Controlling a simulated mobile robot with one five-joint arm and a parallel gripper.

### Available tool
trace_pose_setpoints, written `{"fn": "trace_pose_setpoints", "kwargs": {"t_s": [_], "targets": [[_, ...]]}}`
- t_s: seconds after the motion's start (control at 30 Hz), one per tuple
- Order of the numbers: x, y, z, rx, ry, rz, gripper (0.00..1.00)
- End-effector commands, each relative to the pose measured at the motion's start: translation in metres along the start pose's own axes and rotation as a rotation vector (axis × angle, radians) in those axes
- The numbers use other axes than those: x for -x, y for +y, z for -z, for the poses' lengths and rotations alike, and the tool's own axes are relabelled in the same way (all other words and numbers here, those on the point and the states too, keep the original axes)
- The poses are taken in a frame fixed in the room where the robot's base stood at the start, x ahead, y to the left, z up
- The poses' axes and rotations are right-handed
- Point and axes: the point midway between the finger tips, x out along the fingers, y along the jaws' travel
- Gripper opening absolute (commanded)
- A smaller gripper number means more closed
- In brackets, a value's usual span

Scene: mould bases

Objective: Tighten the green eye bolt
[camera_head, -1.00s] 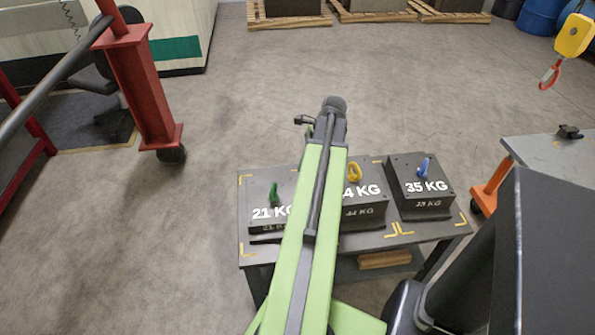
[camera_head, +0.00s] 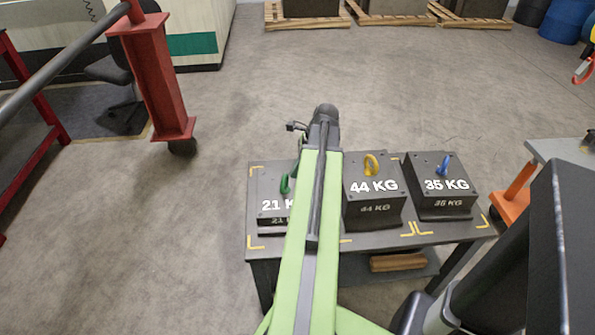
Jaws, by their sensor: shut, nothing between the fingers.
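The green eye bolt (camera_head: 288,183) stands on top of the dark mould base marked 21 KG (camera_head: 269,196), at the left end of a grey table (camera_head: 258,241). It looks upright. My green arm reaches over the table and covers the right part of this base, close beside the bolt. Whether the bolt's foot sits flush on the base is too small to tell. My gripper is not visible; the far end of the arm shows only a dark joint with a small dark part on its left.
The 44 KG base (camera_head: 372,209) with a yellow eye bolt (camera_head: 372,164) and the 35 KG base (camera_head: 440,204) with a blue eye bolt (camera_head: 444,164) stand to the right. A red post (camera_head: 161,80) stands at left. Open floor lies behind the table.

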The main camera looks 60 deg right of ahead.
Motion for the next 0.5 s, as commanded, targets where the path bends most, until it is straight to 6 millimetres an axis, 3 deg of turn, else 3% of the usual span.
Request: {"fn": "trace_pose_setpoints", "kwargs": {"t_s": [0.2, 0.5], "targets": [[-0.006, -0.007, -0.015, 0.002, -0.003, 0.000, 0.00], [-0.005, -0.007, -0.013, 0.001, -0.002, 0.000, 0.00]]}}
